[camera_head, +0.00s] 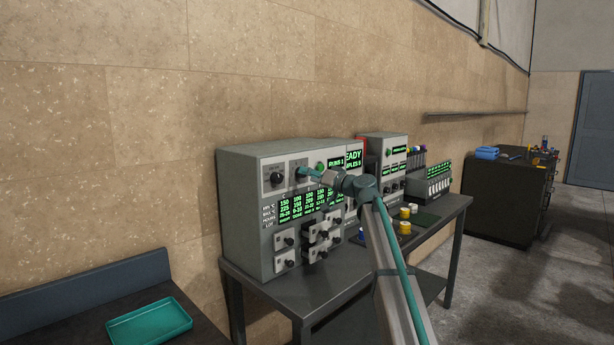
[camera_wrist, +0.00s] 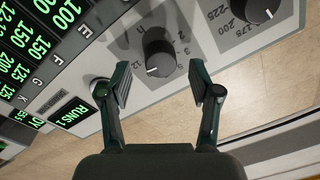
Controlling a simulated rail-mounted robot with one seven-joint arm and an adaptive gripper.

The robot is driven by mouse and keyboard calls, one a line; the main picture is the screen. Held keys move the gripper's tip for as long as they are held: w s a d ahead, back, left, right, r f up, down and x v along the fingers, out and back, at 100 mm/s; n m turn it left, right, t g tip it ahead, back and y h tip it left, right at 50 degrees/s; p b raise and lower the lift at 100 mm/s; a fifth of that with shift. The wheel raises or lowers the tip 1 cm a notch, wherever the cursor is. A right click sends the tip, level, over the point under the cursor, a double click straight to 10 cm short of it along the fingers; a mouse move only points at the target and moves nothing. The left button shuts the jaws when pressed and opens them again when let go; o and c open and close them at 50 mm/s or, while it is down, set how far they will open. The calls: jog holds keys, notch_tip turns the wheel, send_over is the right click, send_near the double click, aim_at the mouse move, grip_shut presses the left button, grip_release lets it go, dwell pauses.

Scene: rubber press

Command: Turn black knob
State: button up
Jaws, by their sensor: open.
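In the wrist view a black knob (camera_wrist: 158,56) with a white pointer line sits on a grey plate with printed numbers. My gripper (camera_wrist: 162,84) is open, its two fingers spread to either side of and just below the knob in the picture. I cannot tell whether either finger touches it. A second black knob (camera_wrist: 260,8) is at the upper right of the wrist view. In the head view my gripper (camera_head: 303,172) is at the upper front of the grey press cabinet (camera_head: 250,190) and hides the knob there. Another black knob (camera_head: 276,178) shows to its left.
Green displays (camera_head: 300,205) and several small black-knobbed switches (camera_head: 285,241) are lower on the cabinet front. More instruments (camera_head: 385,160) and yellow-lidded jars (camera_head: 405,213) stand to the right on the table. A teal tray (camera_head: 150,323) lies on the left bench.

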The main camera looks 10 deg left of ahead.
jog(key=v, duration=1)
